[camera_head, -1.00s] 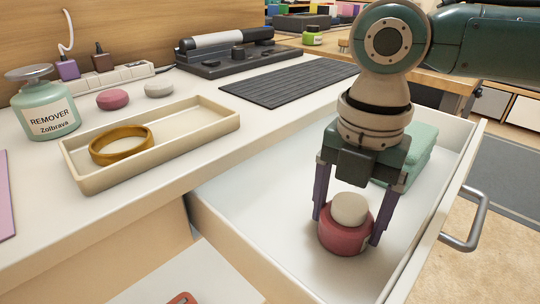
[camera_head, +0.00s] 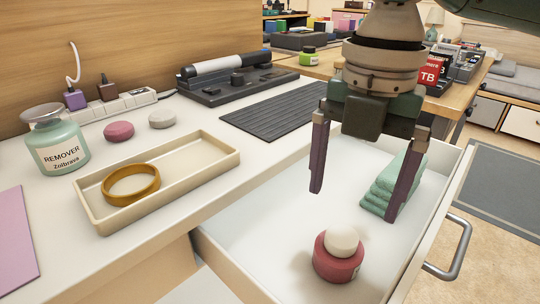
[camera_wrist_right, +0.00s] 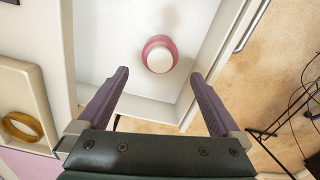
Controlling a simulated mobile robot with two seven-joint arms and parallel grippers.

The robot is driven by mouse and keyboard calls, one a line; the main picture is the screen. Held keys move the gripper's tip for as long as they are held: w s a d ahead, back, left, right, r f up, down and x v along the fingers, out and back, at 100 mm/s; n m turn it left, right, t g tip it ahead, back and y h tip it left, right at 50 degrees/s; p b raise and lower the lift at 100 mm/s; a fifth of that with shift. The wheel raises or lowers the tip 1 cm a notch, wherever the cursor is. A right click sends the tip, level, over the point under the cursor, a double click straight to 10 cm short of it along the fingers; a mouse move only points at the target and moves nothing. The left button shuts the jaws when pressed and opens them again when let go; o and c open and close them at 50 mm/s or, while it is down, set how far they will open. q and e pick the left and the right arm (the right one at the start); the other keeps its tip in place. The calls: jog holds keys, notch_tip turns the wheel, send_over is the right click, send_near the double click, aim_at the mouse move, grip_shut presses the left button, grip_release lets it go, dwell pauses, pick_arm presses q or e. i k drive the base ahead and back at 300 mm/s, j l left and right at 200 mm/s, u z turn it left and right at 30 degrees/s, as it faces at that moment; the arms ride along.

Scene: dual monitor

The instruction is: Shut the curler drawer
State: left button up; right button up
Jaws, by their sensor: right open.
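The white drawer (camera_head: 262,228) is pulled open below the desk top, with a grey bar handle (camera_head: 455,252) on its front. A red jar with a pale round lid (camera_head: 337,262) stands in the drawer near its front left; it also shows in the right wrist view (camera_wrist_right: 159,55). A folded green cloth stack (camera_head: 384,192) lies farther back in the drawer. My right gripper (camera_head: 355,200) is open and empty above the drawer, with the jar apart from its fingers; its fingers also show in the right wrist view (camera_wrist_right: 158,90). My left gripper is not in view.
On the desk are a cream tray (camera_head: 215,165) with a yellow ring (camera_head: 131,184), a remover bottle (camera_head: 58,150), two small stones, a ribbed dark mat (camera_head: 270,118) and a dark device with a cylinder (camera_head: 225,75). Floor shows beyond the drawer front.

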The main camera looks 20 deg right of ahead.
aim_at(261, 245)
jog(key=z, duration=1.7)
jog(key=l+u, duration=0.55)
jog(key=u, duration=0.25)
jog(key=k+l+u, duration=0.15)
jog(key=u, duration=0.25)
jog(key=l, duration=0.1)
